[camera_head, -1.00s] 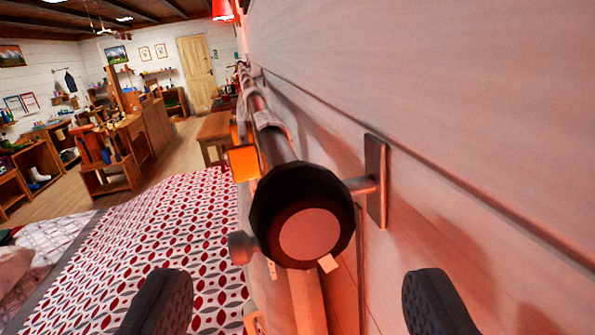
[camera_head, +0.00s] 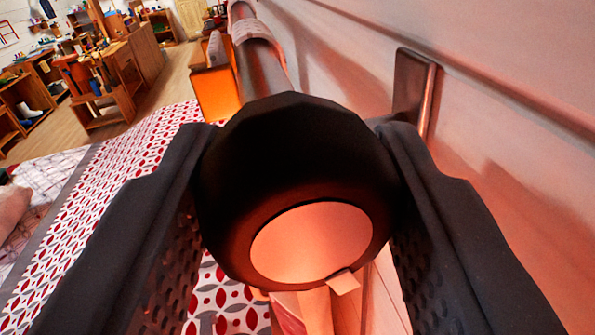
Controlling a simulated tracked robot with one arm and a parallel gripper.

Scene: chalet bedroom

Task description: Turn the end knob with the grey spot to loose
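The end knob (camera_head: 290,150) is large, dark and faceted, and sits at the near end of a rod along the wall. Its end face carries a round pale spot (camera_head: 312,243), tinted orange-pink by the light. A small pale tab (camera_head: 344,282) shows at the lower right of the spot's rim. My gripper (camera_head: 297,135) has one dark finger on each side of the knob. Both fingers appear to press against its sides, and their tips are partly hidden behind its edges.
The rod (camera_head: 262,65) runs away from me beside the white plank wall (camera_head: 500,70). A wall bracket (camera_head: 413,90) stands close to the right finger. A bed with a red-patterned cover (camera_head: 150,135) lies below left. Workbenches stand far back.

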